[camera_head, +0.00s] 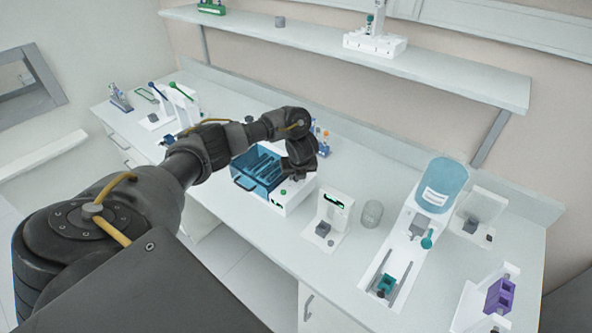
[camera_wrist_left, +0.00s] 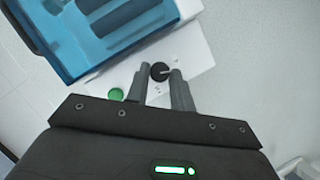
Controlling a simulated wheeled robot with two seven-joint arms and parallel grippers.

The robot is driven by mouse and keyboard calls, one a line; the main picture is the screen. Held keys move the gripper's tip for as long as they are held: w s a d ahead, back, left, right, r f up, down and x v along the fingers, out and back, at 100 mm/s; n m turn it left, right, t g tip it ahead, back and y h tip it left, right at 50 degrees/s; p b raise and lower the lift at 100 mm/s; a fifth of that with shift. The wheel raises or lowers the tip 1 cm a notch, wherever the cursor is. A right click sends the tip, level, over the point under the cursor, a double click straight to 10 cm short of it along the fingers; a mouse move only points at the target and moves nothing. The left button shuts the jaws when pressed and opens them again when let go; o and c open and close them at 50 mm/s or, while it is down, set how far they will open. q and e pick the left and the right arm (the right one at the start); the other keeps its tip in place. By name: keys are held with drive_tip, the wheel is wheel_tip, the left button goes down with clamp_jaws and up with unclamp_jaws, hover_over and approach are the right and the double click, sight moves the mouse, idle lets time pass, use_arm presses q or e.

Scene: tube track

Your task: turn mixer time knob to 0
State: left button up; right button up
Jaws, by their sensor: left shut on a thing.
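The mixer is a white box (camera_head: 292,200) with a clear blue lid (camera_head: 257,168) and a handle, on the bench. It also shows in the left wrist view, with its blue lid (camera_wrist_left: 100,30) and white front panel (camera_wrist_left: 196,56). A black round time knob (camera_wrist_left: 159,72) with a light pointer line sits on this panel, beside a green button (camera_wrist_left: 116,94). My left gripper (camera_wrist_left: 160,76) has its two fingers on either side of the knob, shut on it. In the head view the gripper (camera_head: 303,172) is over the mixer's right end and hides the knob. My right gripper is not in view.
A white stand (camera_head: 330,221), a grey jar (camera_head: 372,213) and a long white device with a blue bottle (camera_head: 440,185) stand to the right. A purple rack (camera_head: 499,295) is far right. A wall shelf (camera_head: 430,72) runs above. Bench is clear between devices.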

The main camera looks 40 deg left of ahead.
use_arm(q)
drive_tip(key=shift+w+n+g+y, duration=0.2)
drive_tip(key=shift+n+g+y, duration=0.25)
drive_tip(key=shift+n, duration=1.25)
clamp_jaws()
unclamp_jaws()
drive_tip(key=shift+n, duration=0.3)
drive_tip(key=o, duration=0.9)
drive_tip(key=shift+o, duration=0.2)
drive_tip(key=shift+d+r, duration=0.1)
